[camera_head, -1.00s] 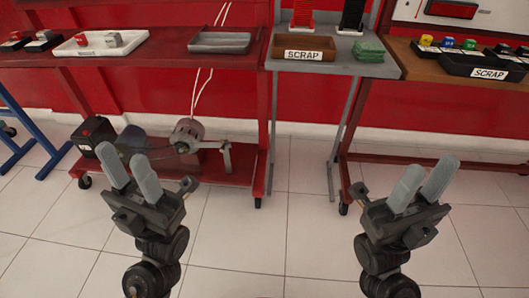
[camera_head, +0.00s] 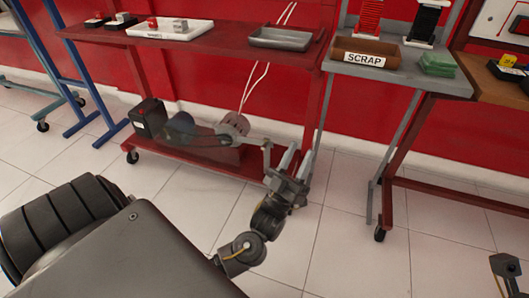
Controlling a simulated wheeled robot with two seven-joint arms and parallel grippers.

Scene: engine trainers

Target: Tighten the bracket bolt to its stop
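The engine trainer is a red cart; a round grey unit (camera_head: 234,124) with a pinkish face sits on its lower shelf. A grey bracket arm (camera_head: 256,141) runs right from it, its right end partly behind my gripper. I cannot make out the bracket bolt. My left gripper (camera_head: 297,159) is in front of the lower shelf's right end, at the bracket's end. Its two pale fingers point up with a gap between them and nothing seen in it; I cannot tell whether it touches the bracket. Only a dark piece of my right gripper (camera_head: 506,267) shows at the lower right edge; its fingers are cut off.
A black box (camera_head: 149,118) sits at the lower shelf's left end. The upper shelf (camera_head: 222,37) holds a white tray (camera_head: 171,35) and a grey tray (camera_head: 281,41). A grey stand at right holds a brown SCRAP bin (camera_head: 365,48). Bare tiled floor lies in front.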

